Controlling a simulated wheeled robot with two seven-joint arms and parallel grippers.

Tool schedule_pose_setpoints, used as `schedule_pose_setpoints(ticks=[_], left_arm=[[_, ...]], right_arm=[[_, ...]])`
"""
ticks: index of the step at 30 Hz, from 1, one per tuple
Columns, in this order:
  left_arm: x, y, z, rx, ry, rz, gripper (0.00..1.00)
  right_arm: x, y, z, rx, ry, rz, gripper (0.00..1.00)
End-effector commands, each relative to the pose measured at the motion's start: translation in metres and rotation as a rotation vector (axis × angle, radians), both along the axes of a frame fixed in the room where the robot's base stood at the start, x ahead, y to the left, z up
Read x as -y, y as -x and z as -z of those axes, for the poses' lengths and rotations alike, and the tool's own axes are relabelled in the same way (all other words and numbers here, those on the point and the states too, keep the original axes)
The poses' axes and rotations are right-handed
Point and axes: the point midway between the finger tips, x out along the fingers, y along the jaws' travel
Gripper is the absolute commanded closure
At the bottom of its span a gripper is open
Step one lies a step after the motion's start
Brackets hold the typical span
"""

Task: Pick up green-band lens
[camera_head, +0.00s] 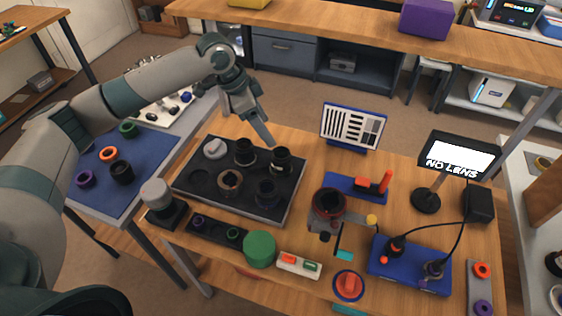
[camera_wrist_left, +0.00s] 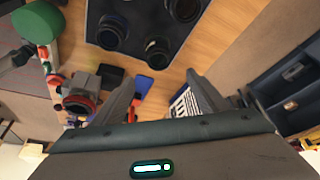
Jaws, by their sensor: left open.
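A black tray (camera_head: 187,186) on the wooden table holds several dark lenses. The lens at its back right corner (camera_head: 282,160) shows a faint greenish ring in the wrist view (camera_wrist_left: 157,53); its band is hard to make out in the head view. My left gripper (camera_head: 268,142) is above the table just behind that lens, pointing down and apart from it. In the wrist view its two fingers (camera_wrist_left: 162,90) are spread with nothing between them. Another lens (camera_head: 268,193) with a bluish rim (camera_wrist_left: 112,31) sits in front. My right gripper is out of view.
Other lenses (camera_head: 244,152) (camera_head: 230,183) and a grey piece (camera_head: 215,148) crowd the tray. A striped chart (camera_head: 352,126) stands behind to the right. A green cylinder (camera_head: 259,249), a red-ringed device (camera_head: 328,203) and a "NO LENS" display (camera_head: 459,155) stand on the table.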

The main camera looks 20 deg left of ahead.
Motion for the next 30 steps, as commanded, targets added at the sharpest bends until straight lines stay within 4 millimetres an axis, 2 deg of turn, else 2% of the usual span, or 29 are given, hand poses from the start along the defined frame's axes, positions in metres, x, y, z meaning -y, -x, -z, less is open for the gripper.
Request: schedule_pose_setpoints(ticks=[5,18,24,30], left_arm=[[0.009,-0.004,0.020,-0.004,0.000,0.000,0.33],[0.033,-0.019,0.090,-0.002,0.000,0.000,0.33],[0.037,-0.022,0.104,0.001,0.001,0.000,0.33],[0.038,-0.022,0.106,0.001,0.001,0.000,0.33]], right_arm=[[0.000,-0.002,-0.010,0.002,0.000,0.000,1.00],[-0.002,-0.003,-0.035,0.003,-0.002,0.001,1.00],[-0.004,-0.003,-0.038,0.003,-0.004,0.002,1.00],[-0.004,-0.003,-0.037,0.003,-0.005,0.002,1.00]])
